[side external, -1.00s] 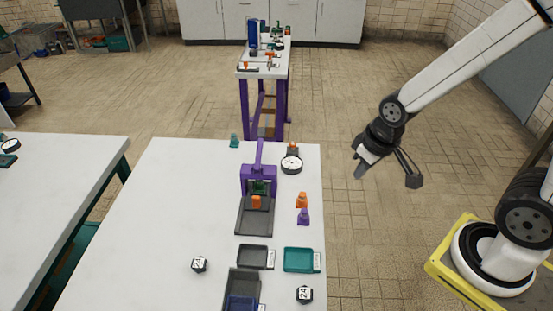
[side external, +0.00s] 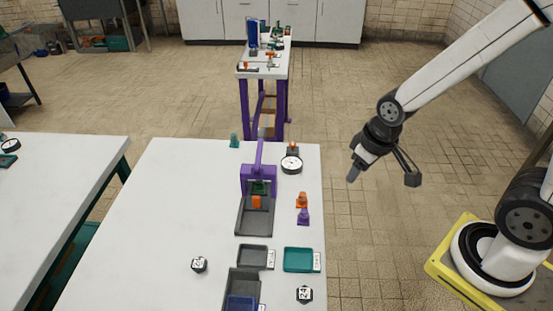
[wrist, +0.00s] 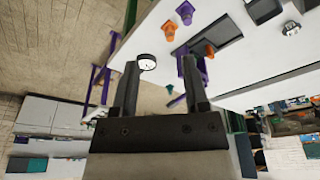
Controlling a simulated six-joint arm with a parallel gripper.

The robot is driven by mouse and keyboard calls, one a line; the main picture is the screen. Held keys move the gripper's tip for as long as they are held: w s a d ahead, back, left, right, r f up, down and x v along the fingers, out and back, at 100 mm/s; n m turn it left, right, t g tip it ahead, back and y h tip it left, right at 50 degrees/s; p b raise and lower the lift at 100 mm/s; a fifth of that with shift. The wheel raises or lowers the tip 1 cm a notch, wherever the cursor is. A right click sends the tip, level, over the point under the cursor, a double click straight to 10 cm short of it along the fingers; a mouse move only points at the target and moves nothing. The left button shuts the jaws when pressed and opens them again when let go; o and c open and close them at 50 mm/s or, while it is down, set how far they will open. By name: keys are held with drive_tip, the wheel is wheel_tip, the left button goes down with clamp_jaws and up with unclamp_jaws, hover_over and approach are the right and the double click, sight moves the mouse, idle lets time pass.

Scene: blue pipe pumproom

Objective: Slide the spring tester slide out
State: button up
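The spring tester (side external: 258,172) stands on the white table, with a purple frame, an upright purple lever and a dark grey base with a raised rim. An orange piece (side external: 256,201) sits at the frame's front, on what appears to be the slide; the slide's own outline is too small to tell. The tester's dark base also shows in the wrist view (wrist: 214,38), with the frame partly hidden behind a finger. My gripper (side external: 384,178) is open and empty, in the air to the right of the table, apart from the tester. Its spread fingers show in the wrist view (wrist: 162,72).
A round dial gauge (side external: 291,164) stands right of the tester. An orange piece (side external: 302,200) and a purple piece (side external: 303,217) stand near the right edge. Grey (side external: 252,257) and teal (side external: 299,260) trays lie in front. The table's left part is mostly clear.

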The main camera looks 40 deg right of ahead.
drive_tip(key=w+a+f+n, duration=0.1)
drive_tip(key=w+a+n, duration=0.2)
drive_tip(key=w+n, duration=0.3)
drive_tip(key=shift+f+n+g+h, duration=0.3)
drive_tip(key=shift+f+n, duration=0.1)
drive_tip(key=shift+n, duration=0.3)
drive_tip(key=n+t+h, duration=0.1)
drive_tip(key=n+h, duration=0.2)
drive_tip(key=n, duration=1.6)
hover_over(256, 198)
drive_tip(key=s+a, duration=0.2)
wheel_tip(256, 198, down, 9)
drive_tip(key=shift+w+d+f, duration=0.1)
drive_tip(key=shift+f, duration=0.1)
drive_tip(key=shift+f, duration=0.15)
drive_tip(key=shift+x, duration=3.75)
drive_tip(key=shift+w, duration=0.1)
clamp_jaws()
